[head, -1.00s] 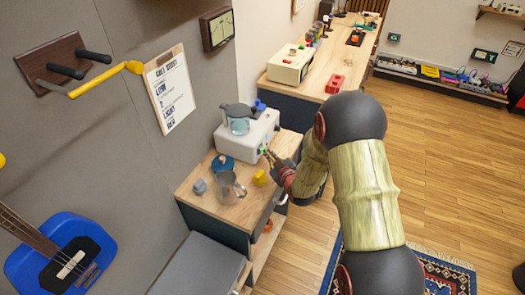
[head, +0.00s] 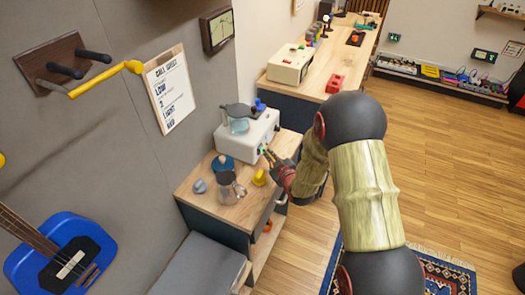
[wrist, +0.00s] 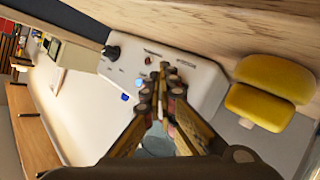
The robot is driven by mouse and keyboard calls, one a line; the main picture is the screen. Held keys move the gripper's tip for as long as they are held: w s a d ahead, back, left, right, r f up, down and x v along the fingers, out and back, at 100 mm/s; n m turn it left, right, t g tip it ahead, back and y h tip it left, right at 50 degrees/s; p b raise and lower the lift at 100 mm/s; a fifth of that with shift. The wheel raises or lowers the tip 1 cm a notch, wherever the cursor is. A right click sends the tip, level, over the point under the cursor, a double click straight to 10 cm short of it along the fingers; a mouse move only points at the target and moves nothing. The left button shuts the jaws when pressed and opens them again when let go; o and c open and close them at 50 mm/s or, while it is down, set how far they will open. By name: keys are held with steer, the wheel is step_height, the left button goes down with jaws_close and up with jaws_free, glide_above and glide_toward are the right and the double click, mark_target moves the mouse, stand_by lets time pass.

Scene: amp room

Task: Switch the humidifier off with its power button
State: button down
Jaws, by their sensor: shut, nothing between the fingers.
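The humidifier is a white box (head: 250,138) with a clear bluish tank and grey lid, standing on the wooden cabinet top. In the wrist view its front panel (wrist: 190,72) shows a dark knob (wrist: 112,52), a small red spot (wrist: 148,60) and a lit blue button (wrist: 138,83), with another blue spot (wrist: 125,97) beside it. My gripper (head: 266,154) is shut and empty, its tips at the front panel. In the wrist view my gripper (wrist: 163,72) covers part of the panel; I cannot tell whether it touches.
On the cabinet top (head: 240,212) are a metal jug (head: 228,186), a blue round item (head: 222,163), a small grey-blue object (head: 200,186) and a yellow object (head: 259,178). A long desk (head: 338,68) stands behind. Wooden floor (head: 430,170) is open at right.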

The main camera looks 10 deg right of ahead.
steer(key=shift+w+a, duration=0.2)
steer(key=shift+a, duration=0.1)
steer(key=shift+d+b, duration=0.1)
steer(key=shift+b, duration=0.2)
steer(key=shift+s+d, duration=0.2)
steer(key=shift+s, duration=0.05)
steer(key=shift+s+d+b, duration=0.1)
steer(key=shift+s+d, duration=0.5)
steer(key=shift+d, duration=0.2)
steer(key=shift+s+d+b, duration=0.15)
steer(key=shift+s+d, duration=0.4)
steer(key=shift+d, duration=0.3)
steer(key=shift+s+d+b, duration=0.1)
steer(key=shift+s+d, duration=0.5)
steer(key=shift+d, duration=0.2)
